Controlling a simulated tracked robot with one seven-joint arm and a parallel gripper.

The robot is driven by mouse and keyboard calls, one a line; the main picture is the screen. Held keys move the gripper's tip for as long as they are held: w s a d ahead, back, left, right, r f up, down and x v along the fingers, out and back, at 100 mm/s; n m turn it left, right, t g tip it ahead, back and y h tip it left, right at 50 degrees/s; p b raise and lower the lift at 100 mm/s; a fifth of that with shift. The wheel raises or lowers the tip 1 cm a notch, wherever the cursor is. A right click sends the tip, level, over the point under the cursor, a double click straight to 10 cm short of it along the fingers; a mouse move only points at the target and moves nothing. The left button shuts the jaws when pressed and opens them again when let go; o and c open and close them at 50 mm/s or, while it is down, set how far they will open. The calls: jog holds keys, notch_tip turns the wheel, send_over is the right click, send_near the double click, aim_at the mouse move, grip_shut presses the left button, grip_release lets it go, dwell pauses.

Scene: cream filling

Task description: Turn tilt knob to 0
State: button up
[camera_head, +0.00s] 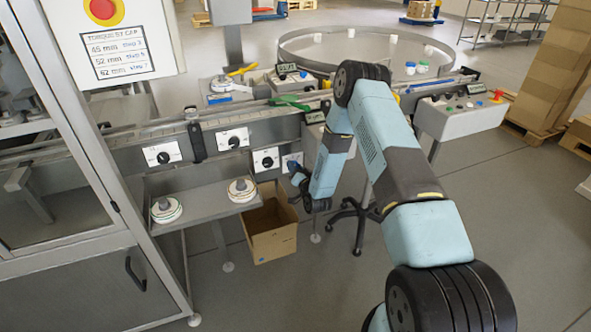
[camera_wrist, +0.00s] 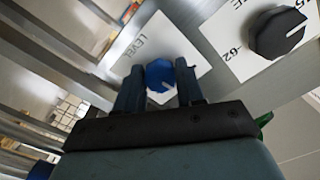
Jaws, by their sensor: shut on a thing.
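In the wrist view a round blue knob (camera_wrist: 160,75) with a white pointer line sits on a white plate (camera_wrist: 178,50). The plate's lettering seems to read LEVEL, partly seen at an angle. My gripper (camera_wrist: 159,82) has one finger on each side of this knob and is shut on it. In the head view my gripper (camera_head: 297,178) is at the rightmost small white plate (camera_head: 291,160) on the conveyor's side and hides the knob there. No label reading tilt can be read, and the pointer's scale value cannot be read.
A black knob (camera_wrist: 278,33) on the neighbouring plate is close to my gripper's right. In the head view, more black knobs (camera_head: 234,142) line the conveyor side (camera_head: 215,135). A shelf (camera_head: 205,205) and an open cardboard box (camera_head: 272,240) are below.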

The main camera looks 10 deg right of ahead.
jog(key=shift+f+m, duration=0.1)
jog(key=shift+m, duration=0.5)
jog(key=shift+d, duration=0.1)
jog(key=o, duration=1)
jog(key=shift+o, duration=0.2)
jog(key=v, duration=1.3)
jog(key=shift+s, duration=0.4)
jog(key=shift+d, duration=0.1)
